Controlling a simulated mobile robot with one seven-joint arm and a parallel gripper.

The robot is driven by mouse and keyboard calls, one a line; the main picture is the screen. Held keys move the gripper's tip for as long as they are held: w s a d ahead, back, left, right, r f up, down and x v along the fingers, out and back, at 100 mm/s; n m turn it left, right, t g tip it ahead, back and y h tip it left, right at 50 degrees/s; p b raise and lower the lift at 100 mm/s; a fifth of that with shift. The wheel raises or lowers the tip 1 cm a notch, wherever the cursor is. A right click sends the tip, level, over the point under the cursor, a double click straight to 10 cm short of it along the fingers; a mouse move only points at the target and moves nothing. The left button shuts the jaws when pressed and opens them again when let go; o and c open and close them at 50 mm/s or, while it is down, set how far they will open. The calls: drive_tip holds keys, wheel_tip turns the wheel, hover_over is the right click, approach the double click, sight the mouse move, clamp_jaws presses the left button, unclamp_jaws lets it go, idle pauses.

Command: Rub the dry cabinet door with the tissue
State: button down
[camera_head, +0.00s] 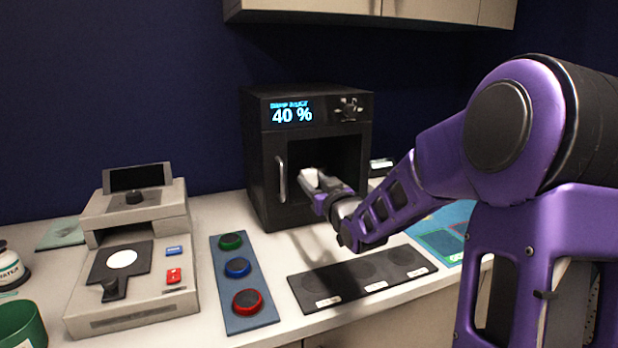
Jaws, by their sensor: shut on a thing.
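The dry cabinet (258,160) is a black box at the back middle of the counter, with a lit "40 %" display. Its front door has a dark window and a silver upright handle (281,178) on the left; I cannot tell whether the door is fully shut. My gripper (316,188) is in front of the door's window, right of the handle. It is shut on a small white piece that looks like the tissue (312,178). Whether the tissue touches the door cannot be told. My purple arm reaches in from the right and hides part of the cabinet's lower right.
A beige instrument (130,300) stands left. A blue strip with green, blue and red round caps (238,268) and a black mat (318,292) lie in front of the cabinet. A green cup (22,322) and white bottle (8,268) stand far left. Wall cupboards (310,8) hang above.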

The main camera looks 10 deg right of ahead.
drive_tip(key=shift+s+d, duration=0.2)
drive_tip(key=shift+s, duration=0.4)
drive_tip(key=shift+s+d, duration=0.15)
drive_tip(key=shift+s, duration=0.6)
drive_tip(key=shift+s+d, duration=0.15)
drive_tip(key=shift+s, duration=0.6)
